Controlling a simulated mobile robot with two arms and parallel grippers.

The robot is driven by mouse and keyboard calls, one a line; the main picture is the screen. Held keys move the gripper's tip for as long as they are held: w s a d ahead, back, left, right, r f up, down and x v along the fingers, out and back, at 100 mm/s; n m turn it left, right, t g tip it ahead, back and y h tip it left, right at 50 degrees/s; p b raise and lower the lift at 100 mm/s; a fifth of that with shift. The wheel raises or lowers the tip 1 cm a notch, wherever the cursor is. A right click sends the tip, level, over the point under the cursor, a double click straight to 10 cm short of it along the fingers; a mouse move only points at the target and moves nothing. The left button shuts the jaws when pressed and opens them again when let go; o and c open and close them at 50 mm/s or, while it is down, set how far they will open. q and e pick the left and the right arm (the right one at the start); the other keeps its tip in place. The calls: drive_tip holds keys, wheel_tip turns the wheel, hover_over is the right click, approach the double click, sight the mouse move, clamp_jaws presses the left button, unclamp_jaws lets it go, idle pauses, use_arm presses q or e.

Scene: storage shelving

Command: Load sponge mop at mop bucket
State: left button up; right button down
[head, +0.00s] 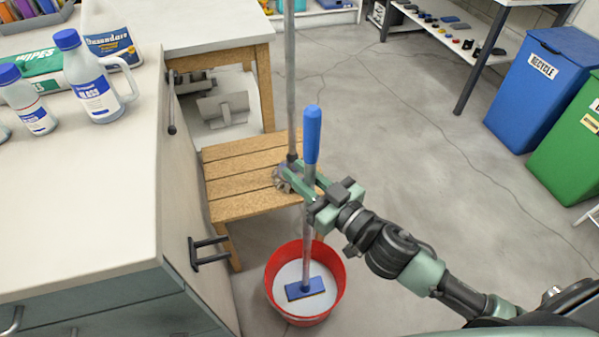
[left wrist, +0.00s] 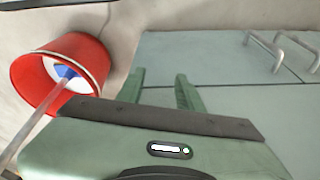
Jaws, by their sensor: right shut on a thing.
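The sponge mop has a blue grip (head: 312,135), a grey pole and a flat blue head (head: 305,289). It stands nearly upright, its head within the rim of the red mop bucket (head: 340,288) on the floor. I cannot tell whether the head touches the bottom. My right gripper (head: 306,192) is shut on the pole below the blue grip. In the left wrist view the bucket (left wrist: 32,88) and the mop head (left wrist: 66,72) show at the left. My left gripper (left wrist: 160,90) is open and empty, facing a cabinet front.
A wooden slatted stool (head: 240,185) stands just behind the bucket. A tall grey pole (head: 289,80) rises behind the mop. The white-topped counter (head: 90,200) with bottles is close on the left. Blue (head: 540,90) and green (head: 572,150) bins stand right; the floor between is clear.

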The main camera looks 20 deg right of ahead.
use_arm(q)
drive_tip(key=s+f+p, duration=0.4)
drive_tip(key=s+f, duration=0.2)
drive_tip(key=f, duration=0.6)
drive_tip(key=shift+s+a+f+g, duration=0.3)
drive_tip(key=shift+a+f+g, duration=0.05)
drive_tip(key=shift+a+g, duration=0.1)
idle(0.3)
